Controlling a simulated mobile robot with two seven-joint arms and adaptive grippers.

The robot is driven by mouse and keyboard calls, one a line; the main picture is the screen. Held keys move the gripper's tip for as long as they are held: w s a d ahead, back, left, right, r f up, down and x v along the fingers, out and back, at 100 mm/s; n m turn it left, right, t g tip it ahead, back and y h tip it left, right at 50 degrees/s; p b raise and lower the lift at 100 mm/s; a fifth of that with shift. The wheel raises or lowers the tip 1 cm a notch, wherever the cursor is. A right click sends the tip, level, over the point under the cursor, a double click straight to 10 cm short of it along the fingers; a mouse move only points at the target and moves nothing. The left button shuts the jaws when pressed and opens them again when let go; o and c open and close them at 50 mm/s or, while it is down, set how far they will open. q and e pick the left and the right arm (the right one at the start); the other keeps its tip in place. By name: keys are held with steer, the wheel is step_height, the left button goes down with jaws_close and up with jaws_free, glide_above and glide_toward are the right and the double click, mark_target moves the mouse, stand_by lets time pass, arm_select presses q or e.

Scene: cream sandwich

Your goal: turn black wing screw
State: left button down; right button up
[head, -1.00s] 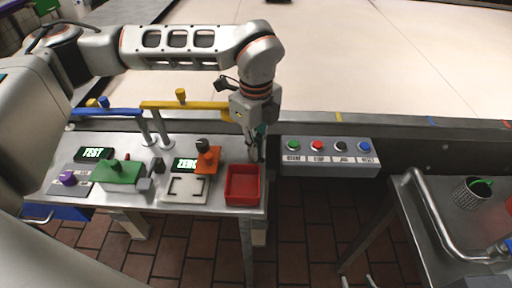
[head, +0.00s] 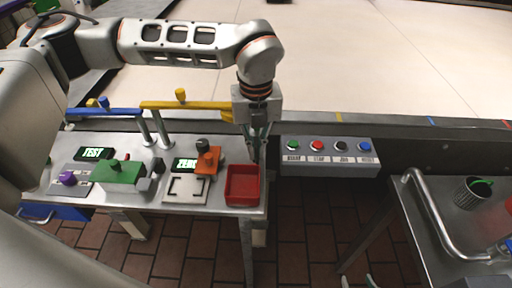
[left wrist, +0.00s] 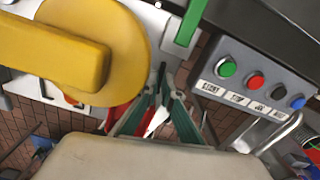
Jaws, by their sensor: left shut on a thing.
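My left gripper (head: 256,152) points down at the bench's right edge, beside the end of the yellow bar (head: 190,105). In the left wrist view its two dark green fingers (left wrist: 160,98) close toward each other on a thin dark piece (left wrist: 161,73), which looks like the black wing screw. The fingers hide most of it, and it cannot be made out in the head view. The yellow bar's round end (left wrist: 120,50) fills the upper left of the wrist view. Two separated tips at the bottom edge of the head view seem to be my right gripper (head: 358,283).
A red bin (head: 242,200) stands just below my left gripper. An orange block (head: 206,162), a green block (head: 118,176) and a blue bar (head: 105,111) are further left. A button box (head: 330,169) is close on the right. A metal sink bench (head: 425,240) stands at lower right.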

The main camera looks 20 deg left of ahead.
mark_target(256, 154)
arm_select(q)
steer(key=shift+r+m, duration=0.1)
steer(key=shift+m, duration=0.7)
steer(key=c, duration=2.2)
jaws_free()
steer(key=shift+c, duration=0.2)
step_height(256, 154, up, 12)
